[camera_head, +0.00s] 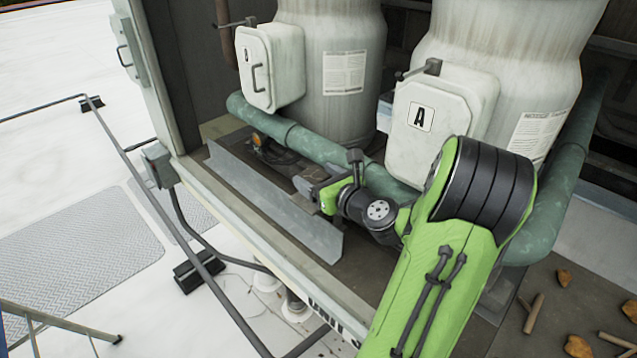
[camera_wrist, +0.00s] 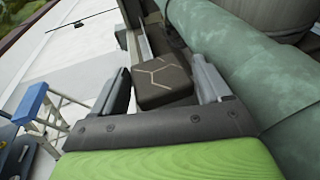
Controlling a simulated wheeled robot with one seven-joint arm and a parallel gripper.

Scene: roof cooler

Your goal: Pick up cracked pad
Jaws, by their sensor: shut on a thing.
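The cracked pad (camera_wrist: 162,84) is a dark brown block with pale crack lines on its top face. In the wrist view it sits between the two fingers of my gripper (camera_wrist: 165,88), which is shut on it. In the head view my gripper (camera_head: 314,190) is low over the cabinet floor, behind the grey metal lip. The pad is hard to make out there, and I cannot tell whether it touches the floor.
A grey angled metal lip (camera_head: 275,205) runs along the front edge. A green pipe (camera_head: 316,146) passes close behind my gripper. Two large tanks (camera_head: 335,75) with white hatch boxes (camera_head: 437,120) stand behind. Wooden bits (camera_head: 534,313) lie at lower right.

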